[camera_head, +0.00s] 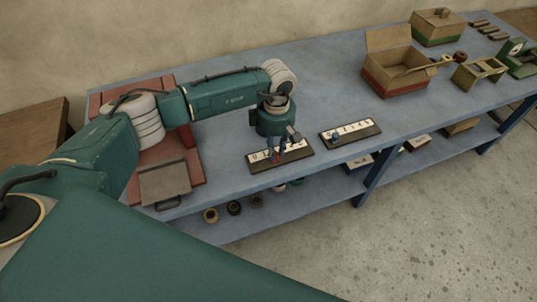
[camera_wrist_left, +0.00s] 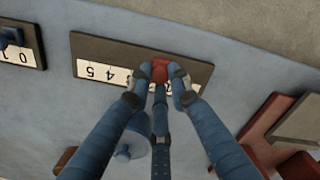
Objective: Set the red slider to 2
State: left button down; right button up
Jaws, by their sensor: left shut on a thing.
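The red slider (camera_wrist_left: 159,70) is a small red knob on a dark board with a white number scale (camera_wrist_left: 105,73). In the head view the board (camera_head: 301,160) lies near the table's front edge, with 0 and 1 showing left of my gripper. My left gripper (camera_head: 275,155) points down at it, shut on the red slider, with a finger on each side in the wrist view (camera_wrist_left: 165,88). The fingers hide the middle digits, so I cannot tell the exact number at the knob. My right gripper is not in view.
A second number board (camera_head: 371,129) with a blue knob (camera_head: 334,138) lies just to the right. An open cardboard box (camera_head: 392,88) stands farther right. A reddish stand with a grey-brown plate (camera_head: 164,183) is at left. Blue table surface (camera_head: 325,95) behind the boards is clear.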

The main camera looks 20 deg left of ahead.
aim_at(277, 152)
pick_arm(q)
jog(key=shift+w+d, duration=0.35)
jog(key=shift+w, duration=0.1)
jog(key=shift+a, duration=0.1)
jog(key=c, duration=1.6)
grip_release()
jog(key=shift+s, duration=0.1)
notch_tip(277, 152, up, 12)
jog(key=shift+r, duration=0.1)
